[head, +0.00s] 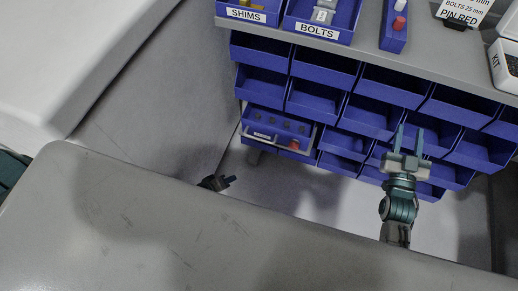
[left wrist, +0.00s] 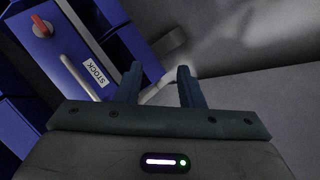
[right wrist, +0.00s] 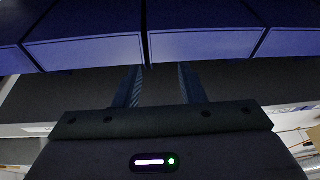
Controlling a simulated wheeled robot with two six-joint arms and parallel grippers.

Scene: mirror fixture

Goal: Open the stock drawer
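The stock drawer (head: 278,127) is a blue unit at the lower left of the bin rack, with a pale bar, a small label and a red knob. In the left wrist view its blue front (left wrist: 65,80) carries a white STOCK label (left wrist: 97,73) and a red knob (left wrist: 41,27). I cannot tell whether it is fully shut. My left gripper (head: 228,182) is below and left of the drawer, apart from it, partly hidden by the grey surface. Its fingers (left wrist: 160,80) are open and empty. My right gripper (head: 408,142) is open and empty before the right-hand bins.
Rows of blue bins (head: 372,115) fill the rack under a grey shelf (head: 420,65) holding SHIMS and BOLTS trays (head: 318,30). A large grey surface (head: 120,220) covers the foreground. A grey wall (head: 160,110) stands left of the rack. There is free room below the drawer.

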